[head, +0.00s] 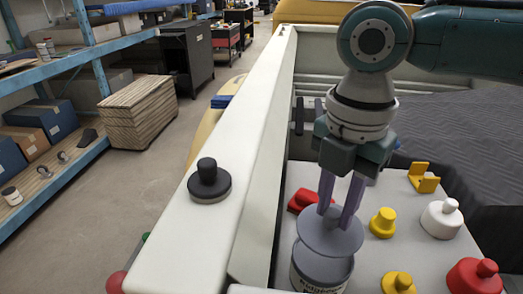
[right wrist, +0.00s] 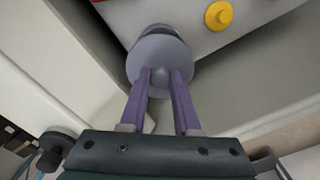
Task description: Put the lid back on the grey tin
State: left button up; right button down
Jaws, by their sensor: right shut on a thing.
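The grey lid (head: 331,238) is a flat disc with a small knob. My right gripper (head: 338,212) comes down from above with its purple fingers shut on this knob. The grey tin (head: 320,274) stands below and nearer the front edge of the picture, with a pale label with dark lettering. The lid overlaps the tin's top in the head view; whether they touch I cannot tell. In the right wrist view the lid (right wrist: 150,62) is between the fingertips (right wrist: 160,82), and the tin (right wrist: 155,32) shows partly behind it. My left gripper is not in view.
Around the tin on the pale surface stand a red piece (head: 302,199), yellow knobbed pieces (head: 383,223), a white knobbed pot (head: 441,220) and a red one (head: 474,277). A black knobbed piece (head: 209,182) sits on the white ledge (head: 245,130) at left.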

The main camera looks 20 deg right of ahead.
aim_at(329, 234)
jog(key=shift+f+b, duration=1.9)
jog(key=shift+b, duration=0.25)
jog(key=shift+f+b, duration=0.45)
jog(key=shift+f, duration=0.6)
jog(key=shift+r+p, duration=0.1)
jog(key=shift+p, duration=0.55)
jog(key=shift+p, duration=0.3)
jog(key=shift+f, duration=0.2)
